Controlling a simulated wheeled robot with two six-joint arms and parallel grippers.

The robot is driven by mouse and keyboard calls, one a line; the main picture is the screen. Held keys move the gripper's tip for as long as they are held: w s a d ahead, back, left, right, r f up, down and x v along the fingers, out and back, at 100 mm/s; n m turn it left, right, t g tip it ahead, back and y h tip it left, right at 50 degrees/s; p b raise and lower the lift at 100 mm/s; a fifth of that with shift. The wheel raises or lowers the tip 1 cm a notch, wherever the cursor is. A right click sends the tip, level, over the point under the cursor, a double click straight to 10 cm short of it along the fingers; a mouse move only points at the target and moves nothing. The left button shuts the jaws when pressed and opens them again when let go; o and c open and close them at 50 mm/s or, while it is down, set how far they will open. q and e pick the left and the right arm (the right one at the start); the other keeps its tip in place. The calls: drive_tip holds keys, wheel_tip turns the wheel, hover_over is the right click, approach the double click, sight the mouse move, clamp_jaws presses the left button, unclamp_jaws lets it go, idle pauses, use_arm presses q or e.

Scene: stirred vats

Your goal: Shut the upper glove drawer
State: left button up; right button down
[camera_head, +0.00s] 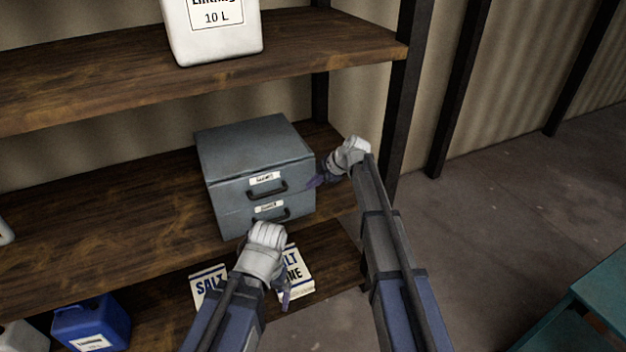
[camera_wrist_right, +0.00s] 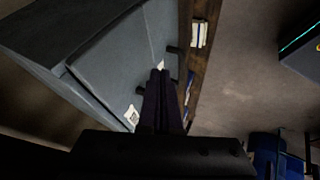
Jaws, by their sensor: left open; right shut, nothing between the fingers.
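A grey metal two-drawer cabinet (camera_head: 245,145) stands on the middle shelf. The upper drawer (camera_head: 238,192) has a label and a dark handle (camera_head: 268,190); both drawer fronts look about flush, but a small gap cannot be ruled out. The lower drawer (camera_head: 237,222) is partly hidden by my left wrist. My right gripper (camera_head: 315,182) is shut and empty by the right edge of the upper drawer front. In the right wrist view, its closed fingers (camera_wrist_right: 160,74) overlap the cabinet front (camera_wrist_right: 115,65); contact is unclear. My left gripper (camera_head: 286,295) is open, below and in front of the cabinet.
Salt bags (camera_head: 208,284) and a blue canister (camera_head: 92,322) sit on the bottom shelf. A white 10 L canister (camera_head: 212,30) stands on the upper shelf. A dark shelf post (camera_head: 398,105) rises right of the cabinet. Floor at right is clear up to a teal table (camera_head: 600,290).

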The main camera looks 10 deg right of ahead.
drive_tip(key=p+v, duration=0.6)
drive_tip(key=v, duration=0.3)
drive_tip(key=shift+a+p, duration=0.15)
drive_tip(key=shift+p, duration=0.15)
drive_tip(key=s+a+f+m+g+h+b, duration=0.1)
drive_tip(key=s+m, duration=0.4)
drive_tip(key=s, duration=0.6)
drive_tip(key=s+a+f+m+g+h+b, duration=0.1)
drive_tip(key=s+a+f+m+h, duration=0.2)
drive_tip(key=s+m, duration=0.3)
drive_tip(key=s+a+f+m+g+h, duration=0.2)
drive_tip(key=s+m, duration=0.3)
drive_tip(key=s, duration=1.1)
drive_tip(key=shift+a+f+m+h+b, duration=0.3)
drive_tip(key=shift+a+f+h+b, duration=0.15)
drive_tip(key=shift+a+h, duration=0.4)
drive_tip(key=shift+s, duration=0.1)
